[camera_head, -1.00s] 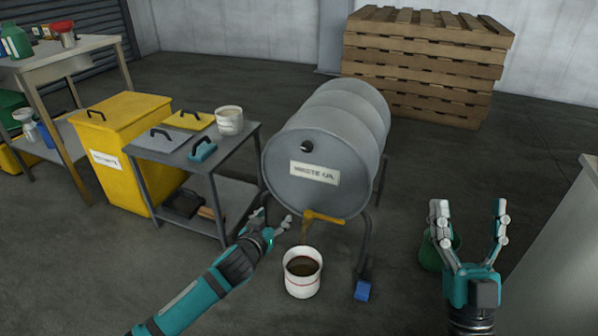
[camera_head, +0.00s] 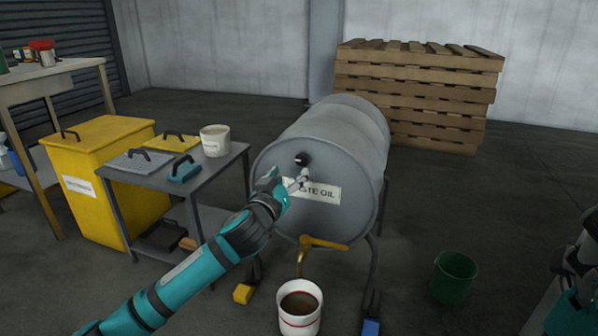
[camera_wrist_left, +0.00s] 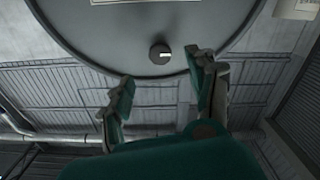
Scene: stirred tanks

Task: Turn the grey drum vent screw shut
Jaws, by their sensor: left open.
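The grey drum (camera_head: 330,145) lies on its side on a stand, with a "waste oil" label on its front face. Its vent screw (camera_head: 302,159) is a small dark knob above the label. It also shows in the left wrist view (camera_wrist_left: 160,54), round and dark with a white mark. My left gripper (camera_head: 288,181) is open in front of the drum face, just below the screw, and partly covers the label. In the left wrist view, its fingers (camera_wrist_left: 163,88) are spread to either side below the screw, apart from it. My right gripper (camera_head: 572,265) is only partly visible at the right edge.
A yellow tap (camera_head: 325,243) sits low on the drum above a white bucket (camera_head: 300,312) of dark liquid. A grey cart (camera_head: 230,160) and a yellow bin (camera_head: 95,150) stand left. A green bucket (camera_head: 454,278) stands right. Pallets (camera_head: 415,95) are behind.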

